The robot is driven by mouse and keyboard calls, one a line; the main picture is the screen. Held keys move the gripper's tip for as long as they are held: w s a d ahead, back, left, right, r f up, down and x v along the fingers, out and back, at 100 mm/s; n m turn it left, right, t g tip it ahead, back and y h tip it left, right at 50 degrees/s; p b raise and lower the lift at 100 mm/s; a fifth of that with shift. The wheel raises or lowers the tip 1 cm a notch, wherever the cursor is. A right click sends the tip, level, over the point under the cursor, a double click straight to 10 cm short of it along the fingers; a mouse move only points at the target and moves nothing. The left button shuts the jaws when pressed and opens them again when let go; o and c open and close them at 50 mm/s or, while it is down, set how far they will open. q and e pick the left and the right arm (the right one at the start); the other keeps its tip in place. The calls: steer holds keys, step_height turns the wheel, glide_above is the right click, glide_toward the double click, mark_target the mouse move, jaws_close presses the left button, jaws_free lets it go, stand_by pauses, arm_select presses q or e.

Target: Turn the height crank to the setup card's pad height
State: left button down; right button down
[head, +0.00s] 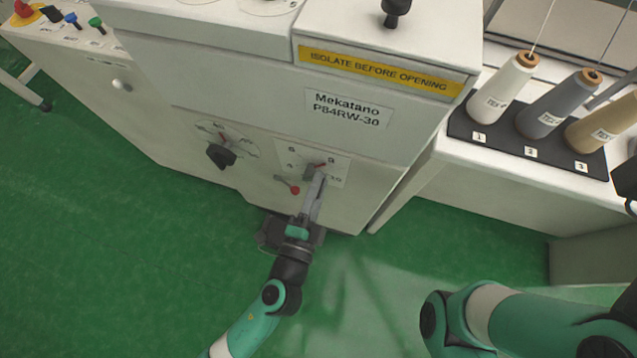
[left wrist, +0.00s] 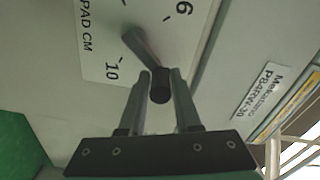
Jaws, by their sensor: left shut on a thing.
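The height crank is on the machine's front panel. In the left wrist view its grey arm (left wrist: 140,45) ends in a dark handle (left wrist: 160,88) between my left gripper's fingers. The white scale plate (left wrist: 95,40) behind it reads PAD CM, with 6 and 10 legible. The plate also shows in the head view (head: 335,158), with a red pointer mark near the crank hub. My left gripper (head: 319,182) is shut on the crank handle; it also shows in the left wrist view (left wrist: 161,76). My right gripper cannot be made out. I cannot identify a setup card.
A small red-ended lever (head: 289,187) sits just left of the gripper. A black dial knob (head: 221,155) is farther left. A yellow warning strip (head: 380,70) runs above. Thread cones (head: 545,108) stand on a black mat at the right. The green floor (head: 110,260) is clear.

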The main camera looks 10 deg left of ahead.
arm_select(q)
steer(key=c, duration=1)
jaws_free()
steer(key=o, duration=0.3)
steer(key=shift+a, duration=0.15)
steer(key=shift+s, duration=0.1)
steer(key=shift+s, duration=0.3)
steer(key=s, duration=1.1)
steer(key=shift+a, duration=0.3)
steer(key=shift+w, duration=0.1)
